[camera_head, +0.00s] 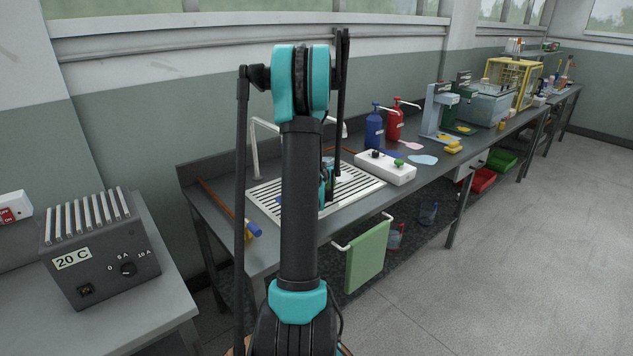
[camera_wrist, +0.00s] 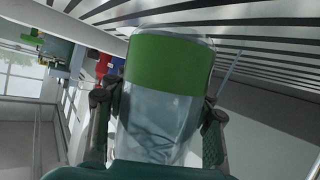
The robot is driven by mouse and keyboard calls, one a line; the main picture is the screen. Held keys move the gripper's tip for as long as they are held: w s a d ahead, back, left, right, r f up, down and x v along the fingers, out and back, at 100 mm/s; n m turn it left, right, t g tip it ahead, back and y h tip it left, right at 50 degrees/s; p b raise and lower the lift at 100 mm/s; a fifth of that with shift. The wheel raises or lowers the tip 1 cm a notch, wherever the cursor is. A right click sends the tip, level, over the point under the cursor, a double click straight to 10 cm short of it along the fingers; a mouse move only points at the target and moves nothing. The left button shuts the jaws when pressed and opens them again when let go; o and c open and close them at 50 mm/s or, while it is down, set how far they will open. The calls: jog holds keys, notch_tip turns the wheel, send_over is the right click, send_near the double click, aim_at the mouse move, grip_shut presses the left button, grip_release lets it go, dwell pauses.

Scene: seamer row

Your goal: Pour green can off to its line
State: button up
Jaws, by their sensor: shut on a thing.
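The green can shows in the wrist view as a clear vessel with a broad green band (camera_wrist: 165,66). My gripper (camera_wrist: 158,108) is shut on its sides, one finger on each. Its far end points toward the slatted drain grating (camera_wrist: 255,40). The room looks turned in this view, so my wrist is rolled over. I cannot make out a line or a liquid level on the can. In the head view my arm hides most of my gripper and the can, over the drain grating (camera_head: 357,188) on the bench.
A white box with knobs (camera_head: 386,168) sits right of the grating. Blue (camera_head: 374,130) and red (camera_head: 395,122) bottles stand behind it. A tap (camera_head: 254,145) rises behind the grating. A green towel (camera_head: 366,254) hangs at the bench front. A grey 20 C unit (camera_head: 100,255) is at left.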

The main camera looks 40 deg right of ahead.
jog(key=shift+s+d+r+n+g+p, duration=0.15)
jog(key=shift+s+r+n+g+p, duration=0.2)
jog(key=shift+n+g+p, duration=0.25)
dwell(2.2)
jog(key=shift+w+a+f+m+t, duration=0.2)
jog(key=shift+w+f+m+t, duration=0.25)
jog(key=shift+m+t, duration=0.3)
jog(key=shift+w+m+t+b, duration=0.25)
jog(key=shift+m+t+b, duration=0.1)
jog(key=shift+b, duration=0.55)
